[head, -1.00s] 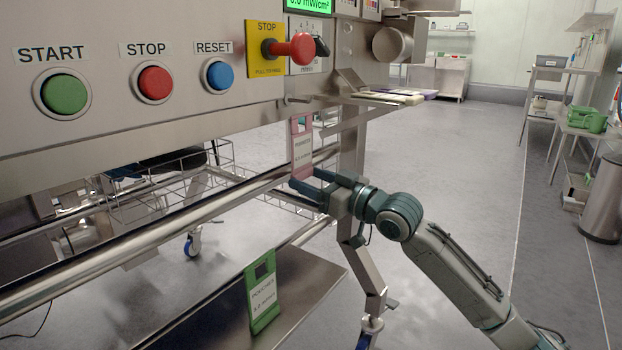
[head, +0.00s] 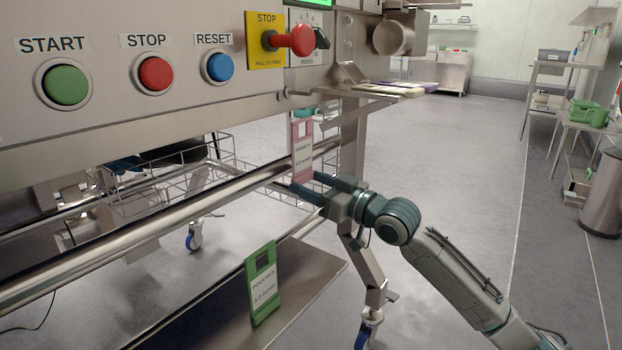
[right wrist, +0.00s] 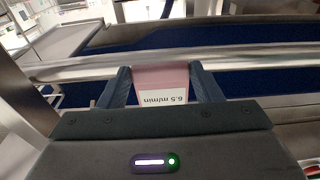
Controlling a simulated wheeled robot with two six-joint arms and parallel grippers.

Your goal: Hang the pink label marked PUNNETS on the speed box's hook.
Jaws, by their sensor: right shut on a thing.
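The pink label (head: 303,163) stands upright in my right gripper (head: 306,182), just below the machine's front panel. It has a cut-out window near its top and small print below. In the right wrist view the pink label (right wrist: 162,79) sits between both fingers, with "6.5 m/min" upside down. My right gripper is shut on its lower end. A small hook-like metal part (head: 287,93) projects under the panel, slightly left of and above the label's top; label and part look apart, though depth is hard to judge. My left gripper is not in view.
A green label (head: 262,290) marked POUCHES stands by the lower steel shelf. A red stop knob (head: 301,40) juts out above. A metal ledge with several coloured plates (head: 385,90) lies to the right. A steel rail (head: 150,218) runs behind the gripper. Open floor lies right.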

